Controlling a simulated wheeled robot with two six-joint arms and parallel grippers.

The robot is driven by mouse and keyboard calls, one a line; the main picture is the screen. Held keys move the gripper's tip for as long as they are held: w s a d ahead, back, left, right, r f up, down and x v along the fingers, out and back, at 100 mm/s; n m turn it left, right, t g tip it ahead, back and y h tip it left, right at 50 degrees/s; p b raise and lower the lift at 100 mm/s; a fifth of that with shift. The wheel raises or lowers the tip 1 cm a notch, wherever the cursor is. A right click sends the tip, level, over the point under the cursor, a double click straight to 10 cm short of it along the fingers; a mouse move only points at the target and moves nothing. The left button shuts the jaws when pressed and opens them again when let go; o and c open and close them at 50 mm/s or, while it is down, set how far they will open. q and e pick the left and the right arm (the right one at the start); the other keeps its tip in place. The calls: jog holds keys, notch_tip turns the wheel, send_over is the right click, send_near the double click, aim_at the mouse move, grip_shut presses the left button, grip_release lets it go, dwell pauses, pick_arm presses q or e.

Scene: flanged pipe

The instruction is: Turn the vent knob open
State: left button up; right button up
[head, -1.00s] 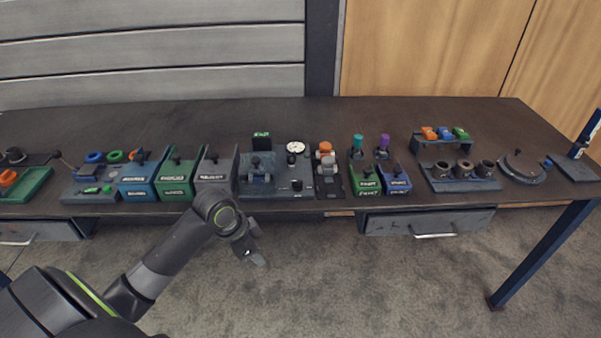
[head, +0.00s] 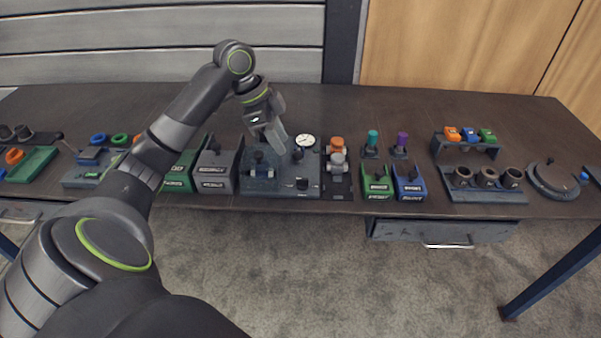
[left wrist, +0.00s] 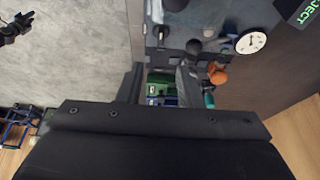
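The blue-grey panel (head: 262,188) stands at the table's front, left of centre. I cannot tell which is the vent knob; no label is legible. My left gripper (head: 279,144) hangs above the panel's back part, left of the gauge, pointing down, apart from the knobs. In the left wrist view its fingers (left wrist: 160,82) look apart with nothing between them. A dark gripper shape (left wrist: 14,27), probably my right one, shows at that view's top left.
A grey bin (head: 214,184) and a green bin stand left of the panel. An orange-topped fitting (head: 337,145) stands close on its right, then green (head: 378,188) and blue (head: 409,189) bins. The table behind the panel is clear.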

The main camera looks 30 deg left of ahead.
aim_at(302, 179)
pick_arm(q)
jog(key=x, duration=1.2)
jog(key=shift+f, duration=0.2)
grip_shut()
